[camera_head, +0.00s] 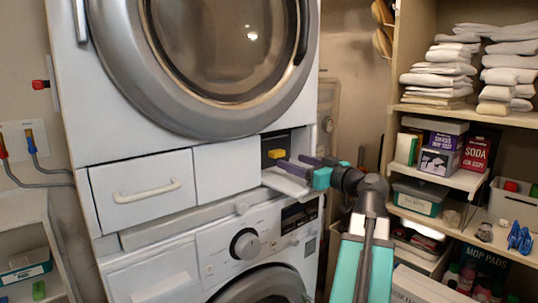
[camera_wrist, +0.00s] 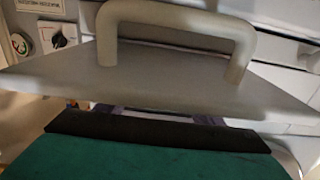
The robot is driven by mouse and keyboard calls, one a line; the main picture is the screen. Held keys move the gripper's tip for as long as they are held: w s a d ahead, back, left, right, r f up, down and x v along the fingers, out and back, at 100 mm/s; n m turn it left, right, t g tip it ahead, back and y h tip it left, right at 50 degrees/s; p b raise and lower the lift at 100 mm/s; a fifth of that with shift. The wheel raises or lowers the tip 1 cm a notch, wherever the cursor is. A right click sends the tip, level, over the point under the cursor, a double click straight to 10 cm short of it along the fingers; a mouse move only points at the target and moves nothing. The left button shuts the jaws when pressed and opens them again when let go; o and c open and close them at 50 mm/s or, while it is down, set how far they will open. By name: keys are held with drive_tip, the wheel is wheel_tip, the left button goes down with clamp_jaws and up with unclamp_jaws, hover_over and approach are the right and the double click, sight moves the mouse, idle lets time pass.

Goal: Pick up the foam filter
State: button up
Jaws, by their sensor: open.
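No foam filter can be made out for certain. A dark open compartment (camera_head: 272,141) in the stacked machines holds a yellow piece (camera_head: 277,153); I cannot tell if this is the filter or a part of it. A white flap (camera_head: 284,184) is folded out below the opening. My gripper (camera_head: 293,165), teal with purple fingers, is open in front of the compartment, just above the flap in the head view. In the wrist view a white panel with a thick handle (camera_wrist: 180,18) fills the upper part and hides most of the fingers.
The upper machine (camera_head: 220,125) has a large round door; a closed drawer (camera_head: 138,190) with a handle lies left of the compartment. At right, shelving (camera_head: 465,112) holds folded towels (camera_head: 440,75), boxes and bins close to my arm. Another low shelf stands at far left.

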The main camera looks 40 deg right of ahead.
sight(280, 155)
drive_tip(key=shift+w, duration=0.1)
idle(0.3)
drive_tip(key=shift+w+r, duration=0.15)
drive_tip(key=shift+w, duration=1.15)
drive_tip(key=shift+w+r, duration=0.1)
drive_tip(key=shift+w, duration=1.15)
drive_tip(key=c, duration=1.2)
drive_tip(key=shift+o, duration=0.2)
drive_tip(key=shift+r, duration=0.1)
